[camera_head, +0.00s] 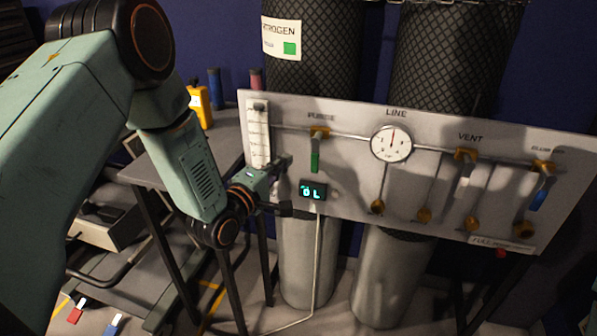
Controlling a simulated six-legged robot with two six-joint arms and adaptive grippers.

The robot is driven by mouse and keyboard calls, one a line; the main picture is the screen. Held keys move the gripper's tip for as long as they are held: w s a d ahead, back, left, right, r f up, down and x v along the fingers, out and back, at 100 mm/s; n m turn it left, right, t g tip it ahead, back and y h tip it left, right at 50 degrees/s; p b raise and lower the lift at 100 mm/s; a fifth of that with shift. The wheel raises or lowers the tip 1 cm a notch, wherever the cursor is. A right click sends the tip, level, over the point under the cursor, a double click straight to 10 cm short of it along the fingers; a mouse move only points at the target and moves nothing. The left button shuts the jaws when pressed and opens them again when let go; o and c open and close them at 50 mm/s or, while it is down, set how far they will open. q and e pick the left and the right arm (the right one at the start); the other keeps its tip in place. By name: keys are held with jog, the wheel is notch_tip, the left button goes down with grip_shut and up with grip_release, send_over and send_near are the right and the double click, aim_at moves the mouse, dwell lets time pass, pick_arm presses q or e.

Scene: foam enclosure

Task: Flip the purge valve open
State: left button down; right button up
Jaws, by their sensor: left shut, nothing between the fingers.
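The purge valve (319,133) has a brass body under the PURGE label on the pale panel (350,186). Its green lever (315,161) hangs straight down, across the pipe line. My left gripper (279,186) is in front of the panel, to the left of and a little below the green lever. The gripper is shut and empty, and in the picture it appears apart from the lever. My right gripper is not in view.
A flow tube (258,135) stands left of the valve, a small digital display (312,191) below it. A round gauge (391,143), a VENT valve (465,154) and a blue-handled valve (541,190) are to the right. Large cylinders (449,70) stand behind the panel.

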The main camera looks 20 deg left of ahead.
aim_at(317, 152)
pick_arm(q)
jog(key=shift+d+b, duration=0.35)
jog(key=shift+d, duration=1.6)
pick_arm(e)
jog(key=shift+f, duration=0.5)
pick_arm(q)
jog(key=shift+w+f, duration=0.1)
jog(key=shift+f, duration=0.05)
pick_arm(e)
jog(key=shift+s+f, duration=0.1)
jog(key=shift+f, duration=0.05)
